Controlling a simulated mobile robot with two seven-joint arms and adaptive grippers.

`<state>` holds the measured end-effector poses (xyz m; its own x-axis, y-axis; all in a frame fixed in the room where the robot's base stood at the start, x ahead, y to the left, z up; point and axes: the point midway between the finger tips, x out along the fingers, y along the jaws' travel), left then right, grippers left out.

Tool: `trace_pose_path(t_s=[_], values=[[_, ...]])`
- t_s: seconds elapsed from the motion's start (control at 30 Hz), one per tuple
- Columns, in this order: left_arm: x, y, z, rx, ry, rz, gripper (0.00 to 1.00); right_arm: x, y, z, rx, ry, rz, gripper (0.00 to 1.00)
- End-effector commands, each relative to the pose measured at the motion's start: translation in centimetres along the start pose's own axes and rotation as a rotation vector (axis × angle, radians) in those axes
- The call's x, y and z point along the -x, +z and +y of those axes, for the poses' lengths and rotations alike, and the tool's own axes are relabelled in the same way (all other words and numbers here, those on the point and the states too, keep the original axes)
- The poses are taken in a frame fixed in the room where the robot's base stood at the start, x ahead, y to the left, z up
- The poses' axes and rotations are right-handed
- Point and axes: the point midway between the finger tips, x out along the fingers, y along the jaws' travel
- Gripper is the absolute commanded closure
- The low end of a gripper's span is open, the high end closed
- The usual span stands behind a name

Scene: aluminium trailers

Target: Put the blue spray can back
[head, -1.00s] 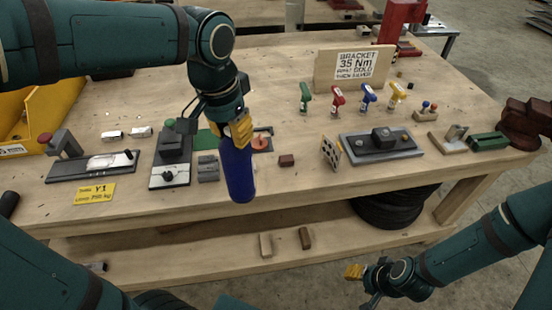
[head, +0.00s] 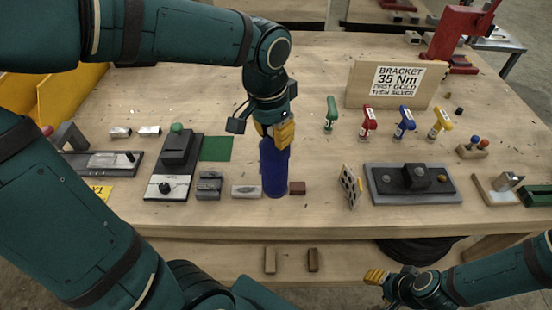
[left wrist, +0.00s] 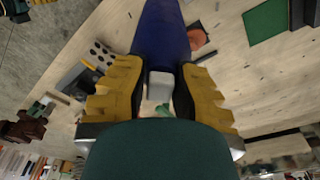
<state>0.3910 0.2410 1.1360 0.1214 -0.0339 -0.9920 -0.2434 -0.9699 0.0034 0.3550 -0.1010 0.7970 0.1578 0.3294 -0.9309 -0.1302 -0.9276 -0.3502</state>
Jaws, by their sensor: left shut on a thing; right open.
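The blue spray can (head: 273,168) is upright in my left gripper (head: 273,134), which is shut around its top. The can is over the front part of the workbench; I cannot tell whether its base touches the top. In the left wrist view the can's blue body (left wrist: 160,32) points away from me, between the yellow fingers of my left gripper (left wrist: 160,92), with a pale cap between them. An orange patch (left wrist: 196,36) on the bench shows beside the can there. A green square (head: 216,148) lies left of the can. My right gripper (head: 378,280) is low, beyond the bench's front edge, and empty.
A grey block (head: 246,191) and a brown block (head: 298,188) flank the can closely. A black fixture (head: 177,160) stands left, a dotted plate (head: 350,186) and grey fixture (head: 412,181) right. Several coloured-handled tools stand before the bracket sign (head: 398,84). The bench middle is clear.

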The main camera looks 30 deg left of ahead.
Motion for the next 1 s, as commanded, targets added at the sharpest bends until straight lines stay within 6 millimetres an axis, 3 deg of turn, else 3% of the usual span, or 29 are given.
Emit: trace_pose_path(t_s=[0.5, 0.87, 0.9, 0.93, 1.0], values=[[-5.1, 0.6, 0.0, 0.0, 0.0, 0.001, 1.0, -1.1, 0.5, 0.4, 0.003, -0.001, -0.01, 0.53], [-5.4, 0.6, -0.1, 0.0, -0.001, 0.003, 1.0, -1.3, 0.6, 0.5, 0.004, -0.001, -0.012, 0.53], [-5.5, 0.7, 0.0, 0.0, -0.001, 0.002, 0.64, -1.3, 0.6, 0.5, 0.004, -0.001, -0.013, 0.53], [-5.4, 0.7, 0.0, 0.0, -0.001, 0.002, 0.54, -1.3, 0.6, 0.5, 0.004, -0.001, -0.012, 0.53], [-5.4, 0.6, 0.0, 0.0, -0.001, 0.002, 0.54, -1.2, 0.6, 0.5, 0.004, -0.001, -0.012, 0.53]])
